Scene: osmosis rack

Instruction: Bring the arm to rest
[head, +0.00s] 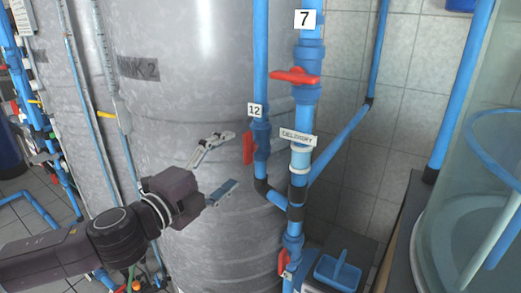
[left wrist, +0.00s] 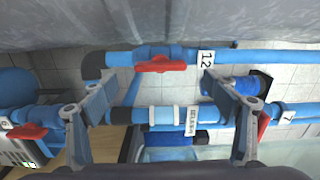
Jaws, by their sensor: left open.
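My left arm comes in from the left in the head view, and its gripper (head: 226,163) is open and empty. It is in front of the large grey tank (head: 190,100), to the left of the blue pipes. In the left wrist view the two fingers of the left gripper (left wrist: 165,110) are spread wide, with blue pipes seen between and beyond them. Nothing is between the fingers. My right gripper does not show.
Blue pipes carry red valve handles: one by label 7 (head: 295,76), one by label 12 (head: 249,148), and a lower one (head: 283,261). A blue container (head: 338,271) stands low at the right. A clear tank (head: 470,190) stands at the far right.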

